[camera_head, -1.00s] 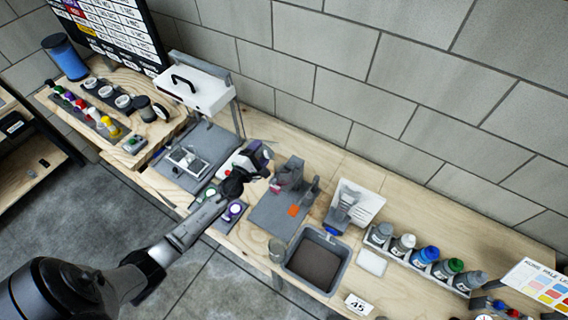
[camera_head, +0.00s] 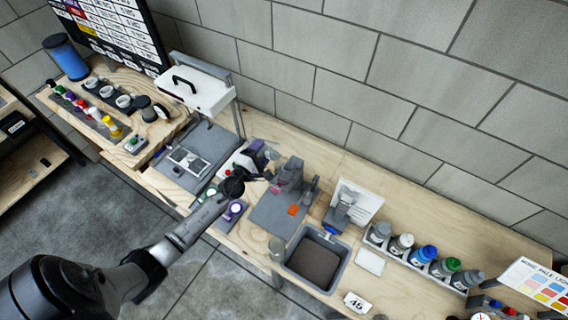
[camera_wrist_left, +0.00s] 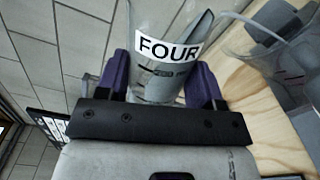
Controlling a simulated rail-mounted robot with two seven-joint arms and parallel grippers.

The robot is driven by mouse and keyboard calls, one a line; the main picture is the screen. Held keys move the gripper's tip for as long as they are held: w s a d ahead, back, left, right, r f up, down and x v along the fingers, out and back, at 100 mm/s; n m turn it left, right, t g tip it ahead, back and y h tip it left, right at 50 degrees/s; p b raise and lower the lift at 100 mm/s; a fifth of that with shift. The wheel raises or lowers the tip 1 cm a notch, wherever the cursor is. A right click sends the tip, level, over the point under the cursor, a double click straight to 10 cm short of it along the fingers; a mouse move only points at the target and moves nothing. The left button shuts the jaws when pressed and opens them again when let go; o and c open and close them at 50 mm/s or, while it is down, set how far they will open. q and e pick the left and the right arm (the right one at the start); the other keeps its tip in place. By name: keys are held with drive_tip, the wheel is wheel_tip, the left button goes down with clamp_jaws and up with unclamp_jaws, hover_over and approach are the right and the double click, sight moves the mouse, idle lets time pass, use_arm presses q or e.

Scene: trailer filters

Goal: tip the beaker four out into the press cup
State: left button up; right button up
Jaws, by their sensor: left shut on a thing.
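My left gripper (camera_head: 262,158) is shut on beaker four, a clear beaker with a white FOUR label (camera_wrist_left: 168,48) that faces the camera in the left wrist view. The purple fingers sit on both sides of it. In the head view the gripper holds it above the bench, just left of the grey press (camera_head: 290,174). The beaker itself is hard to make out there. In the left wrist view a clear, rimmed vessel (camera_wrist_left: 262,62) stands at the right, close to the beaker; I cannot tell if it is the press cup. My right gripper is not in view.
A dark-filled grey tub (camera_head: 316,264) stands right of the press mat (camera_head: 268,222). Several bottles (camera_head: 425,255) stand in a rack further right. A white lidded device (camera_head: 197,92) stands at the left.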

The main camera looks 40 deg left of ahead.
sight(268, 148)
use_arm(q)
drive_tip(key=shift+d+r+m+p, duration=0.4)
drive_tip(key=shift+m+p, duration=0.2)
drive_tip(key=shift+p, duration=0.15)
idle(0.3)
drive_tip(key=shift+r+m, duration=0.1)
drive_tip(key=shift+m, duration=0.2)
drive_tip(key=shift+w+d+r+m+p, duration=0.15)
drive_tip(key=shift+r+m+p, duration=0.25)
drive_tip(key=shift+p, duration=0.5)
idle(0.4)
drive_tip(key=shift+m, duration=0.3)
drive_tip(key=shift+d+r+m+p, duration=0.25)
drive_tip(key=shift+m+p, duration=0.35)
drive_tip(key=shift+p, duration=0.35)
drive_tip(key=shift+r+m+p, duration=0.2)
drive_tip(key=shift+m+p, duration=0.1)
drive_tip(key=shift+p, duration=0.1)
drive_tip(key=shift+d+r+m+p, duration=0.25)
drive_tip(key=shift+m+p, duration=0.35)
drive_tip(key=shift+p, duration=0.1)
idle(0.5)
drive_tip(key=shift+d+r+m+p, duration=0.15)
drive_tip(key=shift+m+p, duration=0.25)
drive_tip(key=shift+p, duration=0.1)
drive_tip(key=shift+d+r+m+p, duration=0.2)
drive_tip(key=shift+d+m+p, duration=0.05)
drive_tip(key=shift+m+p, duration=0.3)
idle(0.5)
